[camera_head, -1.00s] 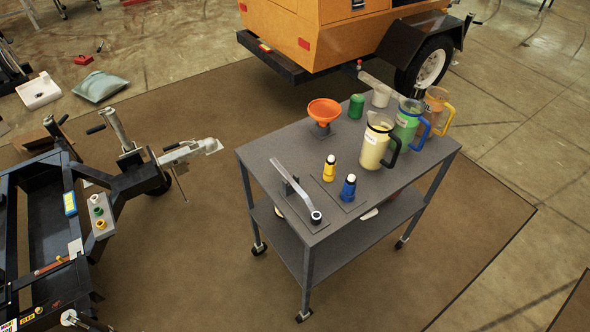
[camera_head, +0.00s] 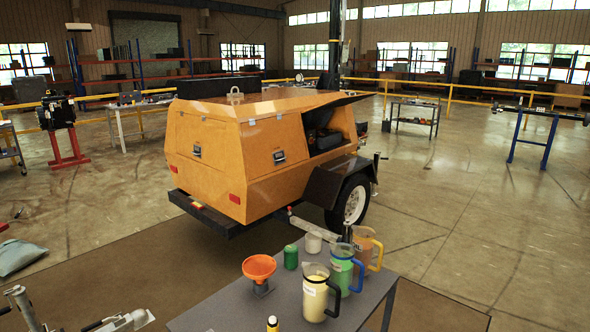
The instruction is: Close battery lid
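The orange light tower trailer (camera_head: 255,148) stands in the middle of the view. A dark panel (camera_head: 315,103) is raised over an opening (camera_head: 323,132) in its right side. Dark parts show inside the opening, but I cannot tell whether a battery or its lid is among them. Neither of my grippers shows in this view.
A grey cart (camera_head: 230,311) stands in front, holding an orange funnel (camera_head: 259,267), a green can (camera_head: 291,257) and several jugs. A trailer wheel (camera_head: 351,201) sits below the opening. Open concrete floor (camera_head: 460,210) lies to the right.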

